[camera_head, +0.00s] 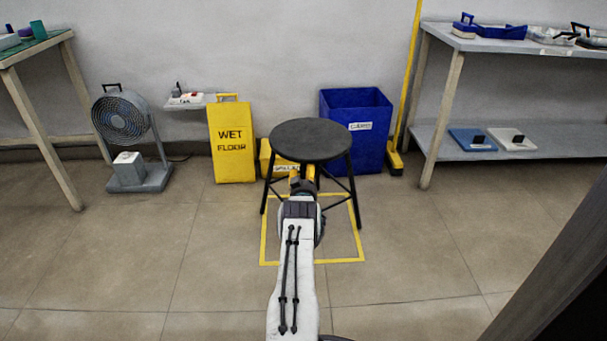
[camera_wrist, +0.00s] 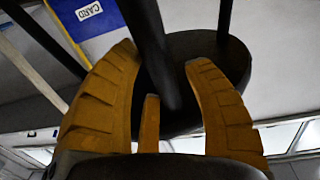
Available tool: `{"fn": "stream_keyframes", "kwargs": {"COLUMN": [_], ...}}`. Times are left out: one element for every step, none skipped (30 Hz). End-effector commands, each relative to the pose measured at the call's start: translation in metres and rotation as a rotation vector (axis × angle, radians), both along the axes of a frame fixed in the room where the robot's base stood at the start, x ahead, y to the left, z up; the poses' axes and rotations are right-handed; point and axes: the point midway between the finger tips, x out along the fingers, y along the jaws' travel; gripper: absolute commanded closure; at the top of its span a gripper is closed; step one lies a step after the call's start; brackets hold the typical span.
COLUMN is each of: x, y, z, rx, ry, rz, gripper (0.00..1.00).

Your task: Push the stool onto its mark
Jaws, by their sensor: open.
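The black round stool (camera_head: 310,140) stands upright at the back part of its mark, a yellow square outline (camera_head: 363,240) on the floor. Its visible left and right feet are close to the outline's side lines; bare floor shows inside the front. My gripper (camera_head: 302,182) is low at the stool's near side, below the seat, and hides part of the legs. In the wrist view my gripper (camera_wrist: 163,60) has its orange fingers apart, with a dark stool leg (camera_wrist: 150,45) showing between them. The stool's seat (camera_wrist: 235,60) is behind. Contact with the leg cannot be told.
Behind the stool are a yellow box (camera_head: 266,160), a blue bin (camera_head: 370,150) and a yellow wet-floor sign (camera_head: 231,145). A fan (camera_head: 123,120) is left, a shelf table (camera_head: 500,45) right. A dark post (camera_head: 560,260) is near right. Floor in front is clear.

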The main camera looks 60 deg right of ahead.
Motion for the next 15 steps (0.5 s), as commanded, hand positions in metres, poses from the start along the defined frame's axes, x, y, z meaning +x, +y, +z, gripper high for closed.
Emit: {"fn": "stream_keyframes", "kwargs": {"x": [0.0,0.0001,0.0001,0.0001,0.0001,0.0002,0.0002,0.0002,0.0003,0.0004,0.0004,0.0006,0.0006,0.0008,0.0008], "y": [0.0,0.0,0.0,0.0,0.0,0.0001,0.0001,0.0001,0.0001,0.0002,0.0003,0.0004,0.0004,0.0005,0.0007], "z": [-0.0001,-0.0001,0.0,-0.0001,-0.0001,0.0,-0.0001,-0.0001,-0.0001,-0.0002,-0.0002,-0.0004,-0.0005,-0.0006,-0.0006], "rx": [0.0,0.0,0.0,0.0,0.0,0.0,0.0,0.0,0.0,0.0,0.001,0.001,0.001,0.001,0.001], "ry": [0.0,0.0,0.0,0.0,0.0,0.0,0.0,0.0,0.0,0.0,0.0,0.0,0.0,0.0,0.0], "rz": [0.0,0.0,0.0,0.0,0.0,0.0,0.0,0.0,0.0,0.001,0.001,0.001,0.001,0.001,0.001], "gripper": [0.51,0.54,0.57,0.6,0.63,0.66,0.69,0.72,0.75,0.78,0.81,0.84,0.87,0.9,0.93]}}
